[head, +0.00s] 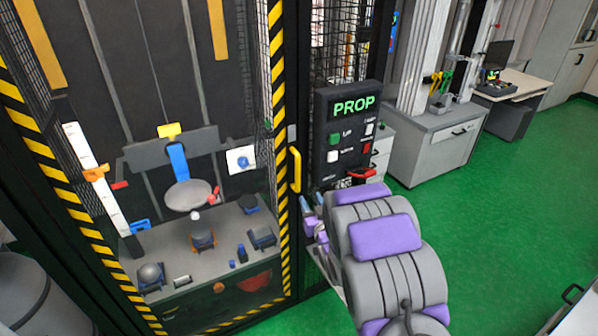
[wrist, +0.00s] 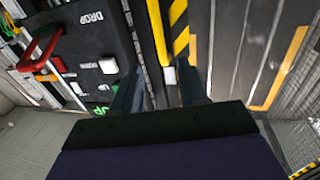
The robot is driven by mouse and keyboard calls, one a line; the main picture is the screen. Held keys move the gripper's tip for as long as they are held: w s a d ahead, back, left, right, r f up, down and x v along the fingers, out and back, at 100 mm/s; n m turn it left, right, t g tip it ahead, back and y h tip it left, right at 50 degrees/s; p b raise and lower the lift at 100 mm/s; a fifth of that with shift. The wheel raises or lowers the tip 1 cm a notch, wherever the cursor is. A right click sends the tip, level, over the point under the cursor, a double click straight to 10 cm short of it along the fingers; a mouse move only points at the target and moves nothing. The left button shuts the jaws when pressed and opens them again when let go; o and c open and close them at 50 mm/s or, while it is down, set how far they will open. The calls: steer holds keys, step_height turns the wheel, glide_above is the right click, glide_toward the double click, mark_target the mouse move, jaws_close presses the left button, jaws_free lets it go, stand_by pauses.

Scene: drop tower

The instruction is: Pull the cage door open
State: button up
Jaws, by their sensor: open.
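The cage door (head: 140,85) is a dark panel edged with yellow-and-black stripes, and it looks closed in the head view. Its yellow upright handle (head: 295,170) is at the right edge of the door, beside the striped post. In the wrist view the yellow handle (wrist: 158,35) shows ahead, between and beyond my fingertips. My gripper (head: 308,207) is just right of and below the handle in the head view, partly hidden by my arm. In the wrist view my gripper (wrist: 158,82) is open, with nothing between the fingers; contact with the handle is not visible.
A black control panel (head: 345,110) with green letters and several buttons is right of the handle. A red handle-like part (wrist: 42,48) on it sticks out in the wrist view. Inside the cage is a grey platform (head: 215,235) with small objects. Green floor (head: 490,220) is clear to the right.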

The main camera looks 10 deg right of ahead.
mark_target(299, 174)
steer(key=w, duration=0.5)
steer(key=w+a+b, duration=0.1)
steer(key=w, duration=0.3)
steer(key=w+b, duration=0.1)
steer(key=w, duration=0.4)
steer(key=shift+w+a+f, duration=0.2)
steer(key=shift+w+a, duration=0.1)
steer(key=shift+w, duration=0.05)
steer(key=shift+w+a+r, duration=0.1)
steer(key=shift+w+r, duration=0.05)
steer(key=shift+w, duration=0.45)
steer(key=shift+c, duration=0.3)
jaws_close()
